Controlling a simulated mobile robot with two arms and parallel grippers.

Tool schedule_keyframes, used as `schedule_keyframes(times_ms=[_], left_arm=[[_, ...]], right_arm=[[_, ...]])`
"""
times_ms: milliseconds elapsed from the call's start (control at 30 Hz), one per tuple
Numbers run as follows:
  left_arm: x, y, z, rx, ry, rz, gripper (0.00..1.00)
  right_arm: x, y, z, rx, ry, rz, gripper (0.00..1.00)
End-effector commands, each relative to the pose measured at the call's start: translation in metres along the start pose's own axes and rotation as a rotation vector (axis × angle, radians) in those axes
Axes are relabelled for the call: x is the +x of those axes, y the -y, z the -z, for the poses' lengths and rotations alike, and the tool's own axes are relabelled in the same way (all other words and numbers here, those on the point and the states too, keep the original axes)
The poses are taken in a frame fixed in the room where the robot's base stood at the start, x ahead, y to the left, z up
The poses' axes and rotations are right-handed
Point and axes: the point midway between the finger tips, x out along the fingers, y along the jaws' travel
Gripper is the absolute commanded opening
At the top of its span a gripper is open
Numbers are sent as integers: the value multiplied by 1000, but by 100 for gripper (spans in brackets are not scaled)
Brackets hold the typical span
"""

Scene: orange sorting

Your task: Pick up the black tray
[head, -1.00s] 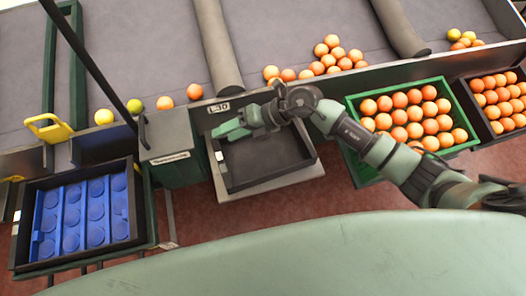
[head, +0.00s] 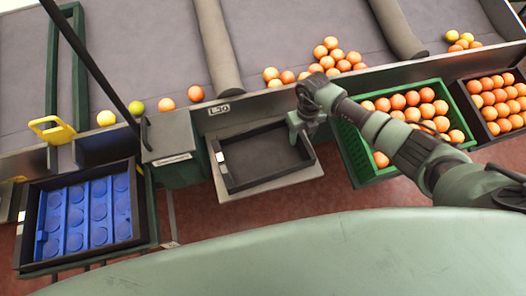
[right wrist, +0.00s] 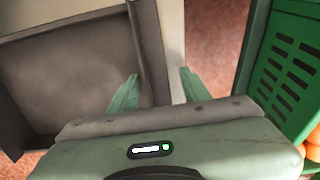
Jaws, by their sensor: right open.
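The black tray (head: 232,184) is empty and lies on a light grey stand (head: 305,180) below the conveyor edge in the head view. My right gripper (head: 296,128) is at the tray's right side, near its upper right corner. In the right wrist view the tray (right wrist: 70,70) fills the left part. The open fingers (right wrist: 157,92) point at the tray's side wall, one finger on the tray's inner side and one on its outer side. I cannot tell whether they touch the wall. My left gripper does not show.
A green crate (head: 352,160) of oranges stands right of the tray, close to the right gripper; its wall (right wrist: 290,65) shows in the right wrist view. A dark crate (head: 466,102) of oranges stands further right. A blue insert (head: 85,215) lies in a black tray at the left.

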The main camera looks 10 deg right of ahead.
Motion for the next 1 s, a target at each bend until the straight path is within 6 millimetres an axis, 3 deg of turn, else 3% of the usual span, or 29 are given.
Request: schedule_keyframes(times_ms=[133,367,533,1000], left_arm=[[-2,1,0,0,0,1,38],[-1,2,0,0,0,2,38],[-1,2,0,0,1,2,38],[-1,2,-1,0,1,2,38]], right_arm=[[12,-1,1,-1,-2,-2,47],[14,-1,1,-1,0,-2,47],[14,-1,0,-1,0,-2,0],[6,0,-1,-2,3,-2,0]])
